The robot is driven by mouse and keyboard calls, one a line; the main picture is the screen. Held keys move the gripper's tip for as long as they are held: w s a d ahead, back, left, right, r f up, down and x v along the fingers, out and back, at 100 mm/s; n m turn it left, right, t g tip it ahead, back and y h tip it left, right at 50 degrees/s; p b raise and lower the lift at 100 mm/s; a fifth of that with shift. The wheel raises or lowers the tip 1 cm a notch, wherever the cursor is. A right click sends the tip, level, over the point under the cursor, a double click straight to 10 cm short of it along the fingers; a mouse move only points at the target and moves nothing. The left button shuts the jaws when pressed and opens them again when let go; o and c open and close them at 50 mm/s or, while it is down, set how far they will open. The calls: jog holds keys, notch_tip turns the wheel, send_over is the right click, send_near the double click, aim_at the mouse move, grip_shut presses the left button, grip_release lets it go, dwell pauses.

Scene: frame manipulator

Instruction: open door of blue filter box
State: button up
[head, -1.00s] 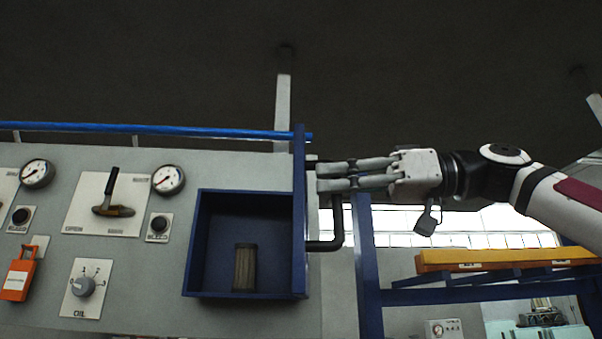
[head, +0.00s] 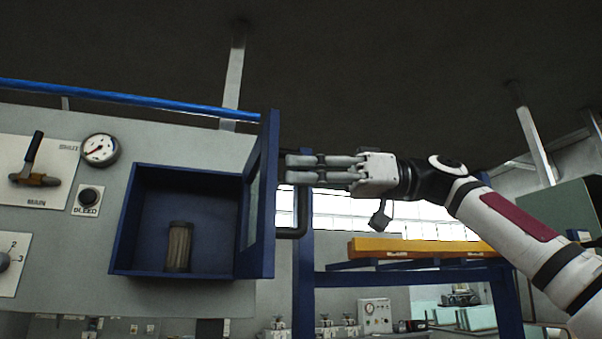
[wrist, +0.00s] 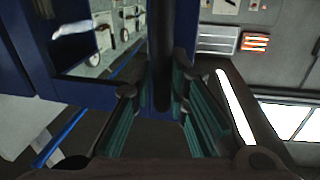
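The blue filter box (head: 187,168) is on the grey panel at left in the head view. Its front is open and a ribbed brown filter cartridge (head: 178,247) stands inside. The blue door (head: 268,225), with a window pane, stands swung out at the box's right side. My gripper (head: 288,169) is just right of the door, its two fingers pointing left. In the wrist view the gripper (wrist: 155,88) has its fingers parted, with a dark bar (wrist: 161,50), apparently the door handle, between them. Whether they touch it is unclear. The door (wrist: 40,70) fills the upper left there.
A blue rail (head: 130,98) runs above the panel. A gauge (head: 100,150) and a lever (head: 33,160) sit left of the box. A blue frame (head: 307,255) with a yellow beam (head: 415,247) stands to the right, below my arm.

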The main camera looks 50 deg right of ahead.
jog(key=shift+o, duration=1.2)
jog(key=shift+d+r, duration=0.1)
jog(key=shift+r, duration=0.2)
jog(key=shift+s, duration=0.2)
jog(key=shift+w+f, duration=0.1)
jog(key=shift+w, duration=0.05)
jog(key=v, duration=1.2)
